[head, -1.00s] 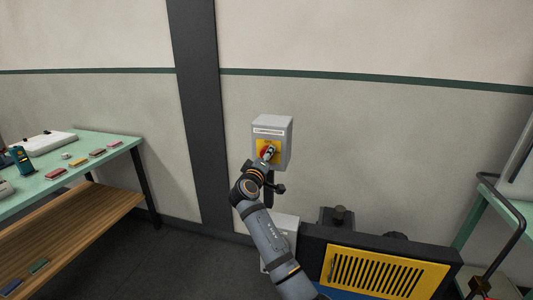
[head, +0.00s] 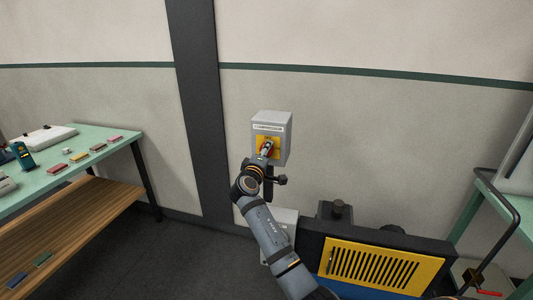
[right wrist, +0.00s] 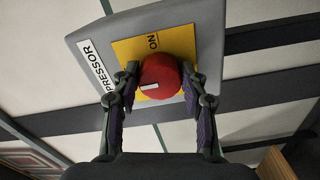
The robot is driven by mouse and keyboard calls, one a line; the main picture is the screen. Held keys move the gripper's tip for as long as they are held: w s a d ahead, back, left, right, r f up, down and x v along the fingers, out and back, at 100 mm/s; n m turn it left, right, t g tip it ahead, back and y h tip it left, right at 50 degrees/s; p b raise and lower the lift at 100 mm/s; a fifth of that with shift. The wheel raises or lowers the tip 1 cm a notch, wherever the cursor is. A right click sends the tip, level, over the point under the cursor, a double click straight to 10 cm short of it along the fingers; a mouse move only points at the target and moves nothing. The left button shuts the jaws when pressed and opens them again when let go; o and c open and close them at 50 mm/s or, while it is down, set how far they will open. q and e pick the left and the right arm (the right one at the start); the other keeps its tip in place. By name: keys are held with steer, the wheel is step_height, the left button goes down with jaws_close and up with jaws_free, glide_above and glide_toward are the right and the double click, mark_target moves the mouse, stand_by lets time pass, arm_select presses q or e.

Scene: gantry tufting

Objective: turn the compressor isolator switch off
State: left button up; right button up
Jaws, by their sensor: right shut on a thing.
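The compressor isolator is a grey box (head: 286,143) on the wall with a white label and a yellow plate (right wrist: 126,50). Its red round knob (head: 264,148) is at the plate's middle. In the right wrist view the red knob (right wrist: 165,70) has a white mark pointing left, towards the label, while "ON" is at the plate's top edge. My right gripper (head: 266,153) is shut on the knob; in the wrist view its fingers (right wrist: 160,82) are on both sides of it. No OFF lettering is visible. My left gripper is not in view.
A compressor with a yellow grille (head: 382,268) stands low at the right. A green-topped bench (head: 112,144) with small items is at the left. A trolley with a dark handle (head: 518,212) is at the far right. The floor between is clear.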

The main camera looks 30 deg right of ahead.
steer(key=o, duration=1.1)
steer(key=shift+o, duration=0.2)
steer(key=v, duration=0.7)
steer(key=shift+s+a, duration=0.2)
steer(key=shift+a, duration=0.05)
steer(key=shift+d, duration=0.1)
